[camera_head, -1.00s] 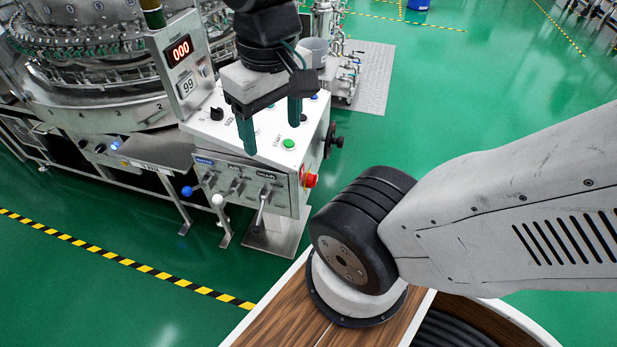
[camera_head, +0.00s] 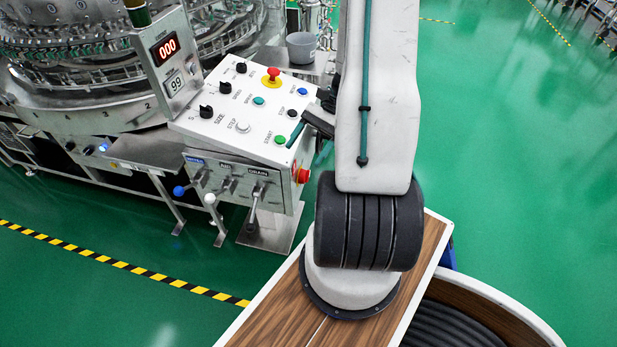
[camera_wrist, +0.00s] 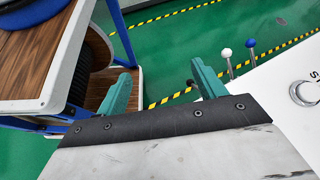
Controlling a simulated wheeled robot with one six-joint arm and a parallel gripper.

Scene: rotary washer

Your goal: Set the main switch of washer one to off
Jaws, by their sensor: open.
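Washer one's white control panel (camera_head: 225,110) stands left of my arm in the head view. It carries black knobs, coloured buttons and a red emergency stop (camera_head: 272,75). A red knob (camera_head: 302,175) sits on the box's front right corner. No main switch label is readable; the box's right side, where a black knob showed earlier, is mostly hidden behind my arm. My gripper (camera_head: 305,154) is at the panel's right edge near the green start button (camera_head: 280,139), partly hidden by my arm. In the wrist view its teal fingers (camera_wrist: 160,76) are apart and empty, with floor between them.
Levers with a blue knob (camera_head: 178,191) and a white knob (camera_head: 210,198) stick out below the panel. A grey bucket (camera_head: 301,47) stands behind it. The display post (camera_head: 170,65) rises at the panel's left. Green floor is clear on the right.

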